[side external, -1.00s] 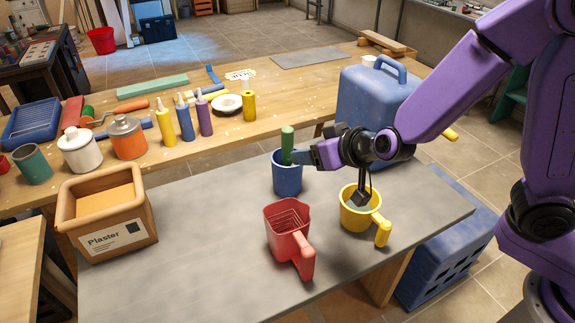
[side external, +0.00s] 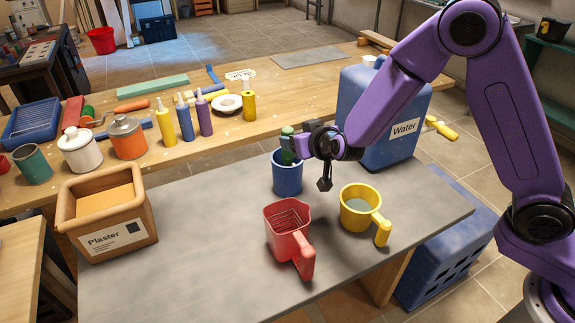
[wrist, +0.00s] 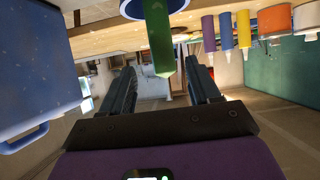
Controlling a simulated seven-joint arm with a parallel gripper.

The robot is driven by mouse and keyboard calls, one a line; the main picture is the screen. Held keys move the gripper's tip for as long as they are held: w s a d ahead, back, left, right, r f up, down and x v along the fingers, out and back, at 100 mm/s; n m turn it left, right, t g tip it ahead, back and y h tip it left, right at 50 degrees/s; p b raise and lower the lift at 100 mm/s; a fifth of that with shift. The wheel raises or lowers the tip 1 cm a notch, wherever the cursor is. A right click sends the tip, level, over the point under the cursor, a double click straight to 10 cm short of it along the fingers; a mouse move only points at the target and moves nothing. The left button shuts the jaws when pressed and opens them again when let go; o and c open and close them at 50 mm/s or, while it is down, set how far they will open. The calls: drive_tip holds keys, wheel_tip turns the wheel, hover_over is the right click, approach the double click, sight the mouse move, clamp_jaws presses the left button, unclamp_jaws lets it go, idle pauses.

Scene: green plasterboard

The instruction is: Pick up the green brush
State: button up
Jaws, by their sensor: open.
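The green brush (side external: 288,131) stands handle-up in the blue cup (side external: 287,178) on the grey table. In the side view my gripper (side external: 291,146) is at the handle just above the cup rim and hides part of it. In the wrist view, which looks upside down, the green handle (wrist: 159,35) reaches from the blue cup (wrist: 150,8) to between the two fingertips of my gripper (wrist: 160,68). The fingers are open, with a gap showing on both sides of the handle. The brush's lower end is hidden inside the cup.
A red scoop (side external: 287,222) and a yellow cup (side external: 357,203) stand to the right and in front. A blue water container (side external: 372,125) stands behind my gripper. A plaster box (side external: 107,215) is at the left. The grey table between box and cups is clear.

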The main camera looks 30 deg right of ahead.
sight(285, 135)
drive_tip(key=shift+r+x, duration=0.15)
drive_tip(key=shift+x, duration=1.8)
drive_tip(key=shift+r+x, duration=0.15)
drive_tip(key=shift+x, duration=1.8)
drive_tip(key=shift+w+a, duration=0.15)
clamp_jaws()
